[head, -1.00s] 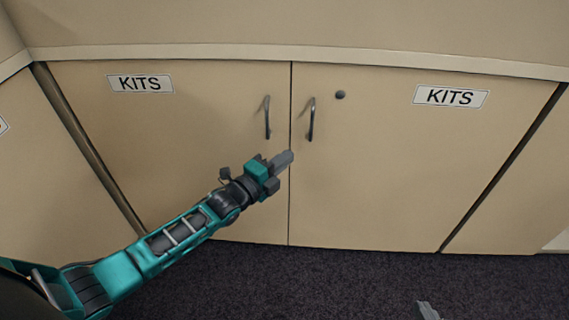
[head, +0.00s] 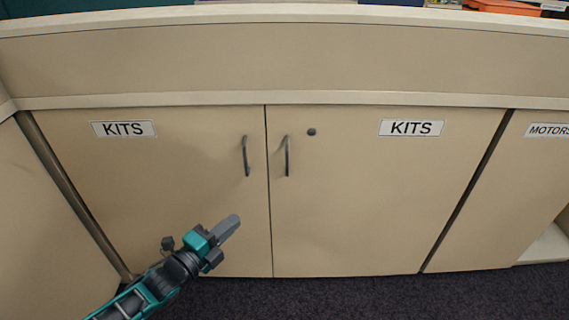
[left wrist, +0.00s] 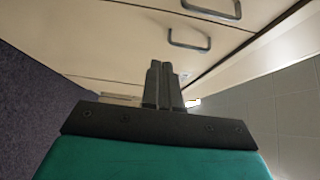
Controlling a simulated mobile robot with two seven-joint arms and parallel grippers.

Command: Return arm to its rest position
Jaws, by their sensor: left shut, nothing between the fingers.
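My left gripper (head: 229,227) is shut and empty in the head view, in front of the lower part of the left cabinet door. It is below the door handles and apart from them. Its closed fingers also show in the left wrist view (left wrist: 162,84), pointing along the cabinet front. My right gripper does not show in the head view now.
Two shut cabinet doors, left (head: 160,190) and right (head: 370,200), carry KITS labels and dark handles (head: 246,157) (head: 287,157). A MOTORS cabinet (head: 530,190) stands at right. Items, one orange (head: 503,6), lie on the counter (head: 300,13). Dark carpet (head: 380,295) in front is clear.

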